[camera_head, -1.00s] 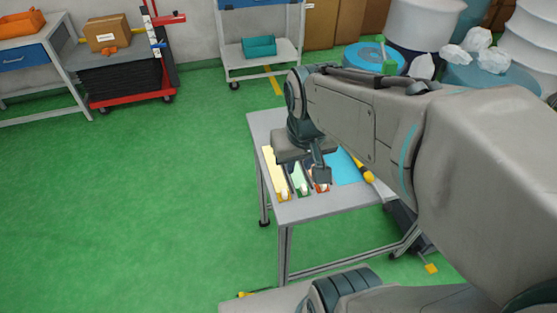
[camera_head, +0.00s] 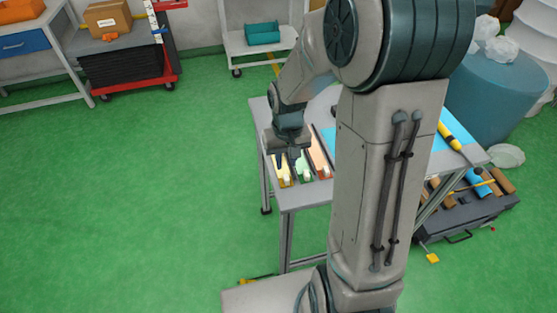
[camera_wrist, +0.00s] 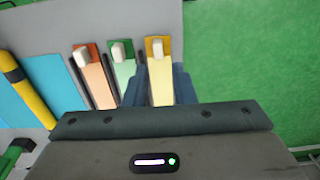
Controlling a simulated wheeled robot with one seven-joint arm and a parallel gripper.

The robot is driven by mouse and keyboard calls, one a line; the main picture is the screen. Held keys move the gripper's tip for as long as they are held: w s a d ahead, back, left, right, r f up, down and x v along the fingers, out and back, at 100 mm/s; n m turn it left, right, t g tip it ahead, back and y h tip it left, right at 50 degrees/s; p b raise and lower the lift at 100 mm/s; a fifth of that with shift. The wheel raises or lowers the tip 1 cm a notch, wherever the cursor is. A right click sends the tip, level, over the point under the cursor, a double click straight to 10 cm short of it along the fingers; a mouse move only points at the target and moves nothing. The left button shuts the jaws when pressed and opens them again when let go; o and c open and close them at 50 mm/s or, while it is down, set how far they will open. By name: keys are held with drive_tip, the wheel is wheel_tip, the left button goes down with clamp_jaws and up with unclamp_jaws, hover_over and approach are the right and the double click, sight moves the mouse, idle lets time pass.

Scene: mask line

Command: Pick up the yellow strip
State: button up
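The yellow strip (camera_wrist: 160,84) lies on the grey table (camera_head: 300,198), with a white block on its end. In the head view its near end (camera_head: 284,178) shows left of the green strip (camera_head: 304,170), and the rest is partly hidden. My gripper (camera_wrist: 160,84) is open in the wrist view, with a dark finger on each side of the yellow strip. I cannot tell whether the fingers touch it. The head view shows my gripper (camera_head: 289,163) low over the strips.
The green strip (camera_wrist: 124,74) and orange strip (camera_wrist: 97,82) lie beside the yellow one, with dark dividers between. A blue sheet (camera_wrist: 25,95) and a yellow-handled tool (camera_wrist: 28,90) lie farther along. A toolbox (camera_head: 460,215) stands on the floor at right.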

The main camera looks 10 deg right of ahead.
sight(287, 178)
drive_tip(key=shift+s+d+f+p, duration=0.1)
drive_tip(key=shift+f+p, duration=0.2)
drive_tip(key=shift+f, duration=1.6)
drive_tip(key=shift+d+f+p, duration=0.1)
drive_tip(key=shift+f+p, duration=0.15)
drive_tip(key=shift+f, duration=1.6)
clamp_jaws()
